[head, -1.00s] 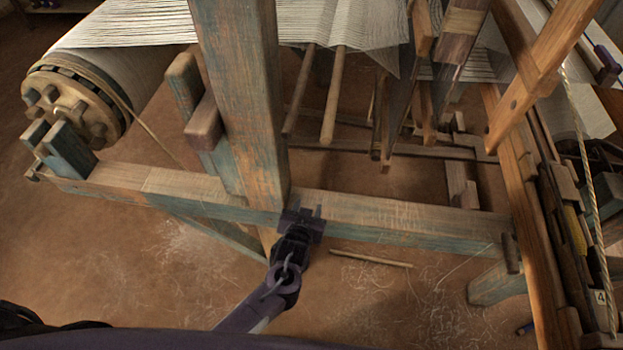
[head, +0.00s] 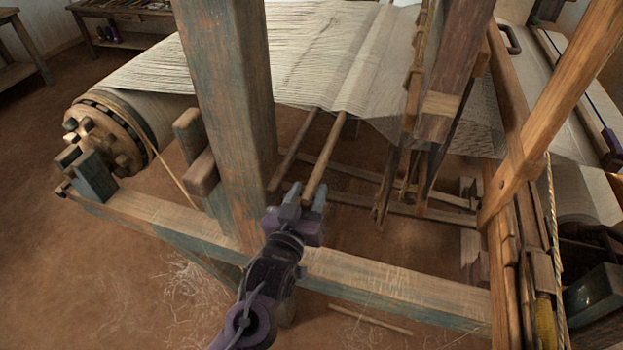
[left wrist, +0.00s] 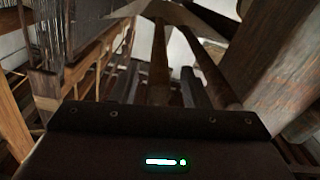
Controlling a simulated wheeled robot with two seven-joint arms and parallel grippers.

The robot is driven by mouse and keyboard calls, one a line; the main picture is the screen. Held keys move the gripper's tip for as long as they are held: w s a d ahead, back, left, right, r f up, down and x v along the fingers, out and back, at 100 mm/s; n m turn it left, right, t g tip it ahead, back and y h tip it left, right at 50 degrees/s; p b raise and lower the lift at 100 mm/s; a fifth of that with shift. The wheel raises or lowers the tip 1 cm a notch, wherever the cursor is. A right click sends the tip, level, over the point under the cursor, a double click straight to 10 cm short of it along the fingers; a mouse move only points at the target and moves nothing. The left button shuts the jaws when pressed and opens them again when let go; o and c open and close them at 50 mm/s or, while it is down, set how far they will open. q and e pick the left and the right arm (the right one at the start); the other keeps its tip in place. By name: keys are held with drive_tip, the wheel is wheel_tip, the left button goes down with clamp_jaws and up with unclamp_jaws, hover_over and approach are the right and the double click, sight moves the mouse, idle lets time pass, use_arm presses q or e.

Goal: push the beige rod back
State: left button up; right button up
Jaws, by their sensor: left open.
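The beige rod (head: 324,155) sticks out toward me from under the stretched warp, with its near end low. My left gripper (head: 304,196) is open at that near end, above the front beam. In the left wrist view the beige rod (left wrist: 159,65) runs away between the two fingers. I cannot tell whether a finger touches it. A second, darker rod (head: 293,152) lies beside it to the left; it shows right of the beige rod in the left wrist view (left wrist: 208,68). My right gripper is not in view.
A thick worn post (head: 228,110) stands close left of my left gripper. The front beam (head: 390,280) runs below it. Hanging wooden parts (head: 440,100) of the loom are to the right. A thin stick (head: 370,320) lies on the floor.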

sight(312, 181)
use_arm(q)
drive_tip(key=shift+x, duration=1.25)
drive_tip(key=shift+w+d+p, duration=0.15)
drive_tip(key=shift+w+p, duration=0.15)
drive_tip(key=shift+w, duration=0.05)
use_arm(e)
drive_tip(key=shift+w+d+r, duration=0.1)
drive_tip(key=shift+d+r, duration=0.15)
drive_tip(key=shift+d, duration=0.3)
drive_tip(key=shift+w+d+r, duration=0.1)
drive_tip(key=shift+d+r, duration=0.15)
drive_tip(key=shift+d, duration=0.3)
use_arm(q)
drive_tip(key=shift+c, duration=0.3)
